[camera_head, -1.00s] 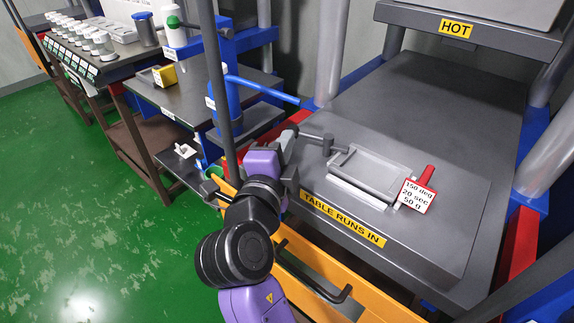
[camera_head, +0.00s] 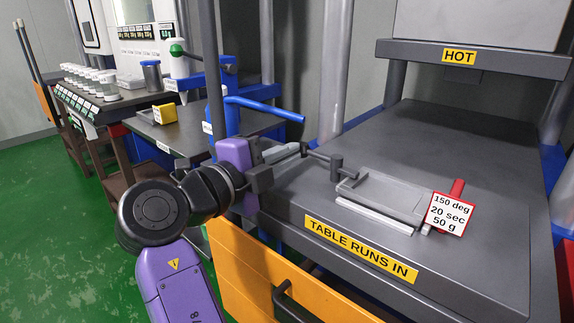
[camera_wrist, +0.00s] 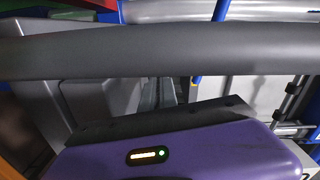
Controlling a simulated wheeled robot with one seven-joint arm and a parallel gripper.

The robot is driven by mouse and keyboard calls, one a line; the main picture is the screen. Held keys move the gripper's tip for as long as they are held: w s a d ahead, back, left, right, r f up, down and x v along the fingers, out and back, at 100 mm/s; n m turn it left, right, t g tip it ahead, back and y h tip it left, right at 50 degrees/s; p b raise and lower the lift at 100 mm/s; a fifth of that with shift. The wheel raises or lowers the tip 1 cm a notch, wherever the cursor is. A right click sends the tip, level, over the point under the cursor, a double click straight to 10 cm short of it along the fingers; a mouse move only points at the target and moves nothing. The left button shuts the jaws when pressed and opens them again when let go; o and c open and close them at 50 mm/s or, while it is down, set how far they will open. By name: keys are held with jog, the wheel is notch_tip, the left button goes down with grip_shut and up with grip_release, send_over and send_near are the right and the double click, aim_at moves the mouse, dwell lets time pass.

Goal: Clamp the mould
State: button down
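The mould (camera_head: 385,196) is a flat grey rectangular tray with a shallow recess, lying on the dark press table (camera_head: 455,265). A red handle (camera_head: 456,190) sticks out at its right end. A grey clamp arm with an upright knob (camera_head: 336,166) stands by its left end. My gripper (camera_head: 284,154), on a purple wrist, is left of the knob, over the table's left edge. The pale grey parts there overlap, and I cannot tell whether it touches the clamp. In the wrist view the mould is not seen; a thick dark bar crosses before the lens. The finger gap is unclear.
A card reading 150 deg, 20 sec, 50 g (camera_head: 450,214) stands at the mould's right end. The upper press block marked HOT (camera_head: 458,57) is above the back. A blue bar (camera_head: 262,108) and a dark upright post (camera_head: 214,70) are near my arm. The table's right side is clear.

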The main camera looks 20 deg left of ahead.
jog(key=shift+w+d+f, duration=0.1)
jog(key=shift+w+d, duration=0.05)
jog(key=shift+w, duration=0.35)
jog(key=shift+s, duration=0.1)
jog(key=v, duration=0.8)
jog(key=shift+p, duration=0.45)
jog(key=shift+s, duration=0.1)
